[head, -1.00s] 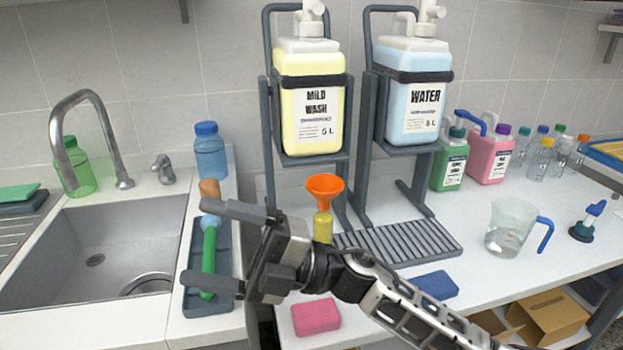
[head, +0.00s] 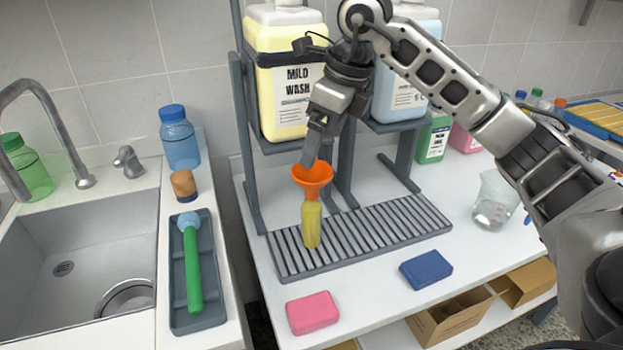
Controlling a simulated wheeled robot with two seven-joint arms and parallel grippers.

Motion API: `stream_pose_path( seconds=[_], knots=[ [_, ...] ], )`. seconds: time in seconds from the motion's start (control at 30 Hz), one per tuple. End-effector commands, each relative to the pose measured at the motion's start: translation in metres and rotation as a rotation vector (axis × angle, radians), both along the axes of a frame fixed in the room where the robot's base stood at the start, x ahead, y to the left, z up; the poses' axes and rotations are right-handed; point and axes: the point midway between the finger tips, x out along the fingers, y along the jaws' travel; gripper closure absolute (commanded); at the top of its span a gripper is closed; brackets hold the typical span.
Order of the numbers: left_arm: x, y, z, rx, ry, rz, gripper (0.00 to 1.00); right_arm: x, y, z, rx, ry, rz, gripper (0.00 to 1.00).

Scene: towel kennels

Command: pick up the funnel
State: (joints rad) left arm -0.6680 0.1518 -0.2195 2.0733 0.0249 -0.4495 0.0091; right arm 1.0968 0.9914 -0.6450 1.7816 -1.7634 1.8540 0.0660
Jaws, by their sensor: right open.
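The orange funnel (head: 312,180) sits in the mouth of a yellow bottle (head: 311,224), which stands upright on the grey slatted drip tray (head: 400,228). My right gripper (head: 314,157) points down from above, its fingers at the funnel's rim. It is open. The near finger overlaps the back of the rim, and I cannot tell whether it touches. The other finger is mostly hidden. My left gripper is not in view.
Mild wash (head: 287,85) and water (head: 408,75) jugs stand on racks behind my right arm. A pink sponge (head: 312,313) and blue sponge (head: 426,269) lie in front of the tray. A clear jug (head: 493,205) stands right. The sink (head: 75,250) is left.

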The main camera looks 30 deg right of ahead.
Motion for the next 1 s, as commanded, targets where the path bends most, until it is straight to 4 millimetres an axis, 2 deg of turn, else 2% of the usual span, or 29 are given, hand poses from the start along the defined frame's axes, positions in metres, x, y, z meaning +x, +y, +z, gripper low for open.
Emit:
stream_pose_path(
  seconds=[0.1,0.2,0.47,0.7,1.0],
  knots=[
    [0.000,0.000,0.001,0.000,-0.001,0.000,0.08,0.005,0.004,-0.024,0.001,0.004,0.003,0.07],
    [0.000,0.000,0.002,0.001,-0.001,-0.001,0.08,0.008,0.006,-0.037,0.001,0.002,0.003,0.07],
    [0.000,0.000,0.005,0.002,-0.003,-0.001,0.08,0.012,0.009,-0.055,0.003,0.002,0.002,0.07],
    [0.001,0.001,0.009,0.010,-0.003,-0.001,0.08,0.020,0.015,-0.089,0.003,0.002,0.003,0.07],
    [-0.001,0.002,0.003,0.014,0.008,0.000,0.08,0.022,0.016,-0.096,0.004,-0.001,0.003,0.07]
  ],
)
